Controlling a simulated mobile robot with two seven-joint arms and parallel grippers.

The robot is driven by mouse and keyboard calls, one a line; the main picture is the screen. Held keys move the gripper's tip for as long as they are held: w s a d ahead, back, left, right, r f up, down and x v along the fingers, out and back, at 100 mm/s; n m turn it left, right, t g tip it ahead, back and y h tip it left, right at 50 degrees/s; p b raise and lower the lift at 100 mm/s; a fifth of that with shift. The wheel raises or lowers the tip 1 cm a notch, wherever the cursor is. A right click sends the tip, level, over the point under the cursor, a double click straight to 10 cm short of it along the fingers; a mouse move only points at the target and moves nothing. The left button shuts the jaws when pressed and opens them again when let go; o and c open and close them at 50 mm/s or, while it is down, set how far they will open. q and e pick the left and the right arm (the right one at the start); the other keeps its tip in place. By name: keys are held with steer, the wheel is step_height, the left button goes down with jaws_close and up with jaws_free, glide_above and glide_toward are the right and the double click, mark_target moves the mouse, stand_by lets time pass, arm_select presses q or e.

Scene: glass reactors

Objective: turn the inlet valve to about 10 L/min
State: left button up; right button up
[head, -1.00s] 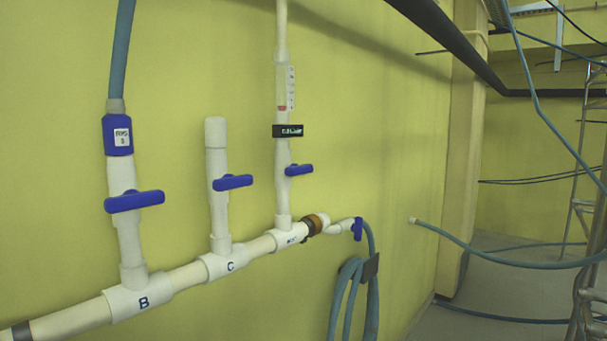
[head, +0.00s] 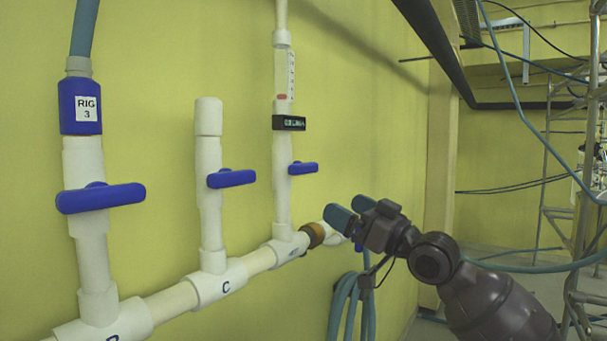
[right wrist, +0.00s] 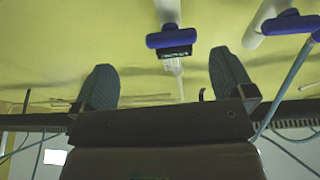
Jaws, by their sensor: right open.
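The right-hand white riser carries a clear flow tube (head: 284,76) with a red float low in it. Below that is a black digital display (head: 289,122), whose digits I cannot read. The blue valve handle (head: 303,168) under the display lies crosswise to its pipe. My right gripper (head: 352,210) is open and empty, to the right of and below this handle, apart from it. In the right wrist view, the handle (right wrist: 172,38) and display (right wrist: 175,52) appear upside down between my spread fingers (right wrist: 162,62). My left gripper is out of view.
Riser C has another blue handle (head: 232,178); the RIG 3 riser has a larger one (head: 100,197). A white manifold pipe (head: 172,300) joins the risers below. A coiled hose (head: 344,305) hangs behind my right arm. Scaffolding (head: 560,180) stands at right.

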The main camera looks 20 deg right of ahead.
mark_target(309, 168)
steer(key=shift+n+y, duration=0.4)
steer(key=shift+y, duration=0.3)
steer(key=w+a+r, duration=0.3)
steer(key=w+r, duration=0.1)
steer(key=w+a+r+p, duration=0.1)
steer(key=w+a+r, duration=0.1)
steer(key=r, duration=0.1)
steer(key=shift+a+r, duration=0.1)
steer(key=shift+a, duration=0.2)
steer(key=shift+x, duration=0.9)
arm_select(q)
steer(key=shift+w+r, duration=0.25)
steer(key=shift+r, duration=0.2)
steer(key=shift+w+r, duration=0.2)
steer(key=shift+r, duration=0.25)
arm_select(e)
steer(key=shift+w, duration=0.1)
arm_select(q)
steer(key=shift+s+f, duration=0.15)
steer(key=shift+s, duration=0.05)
arm_select(e)
steer(key=shift+c, duration=0.5)
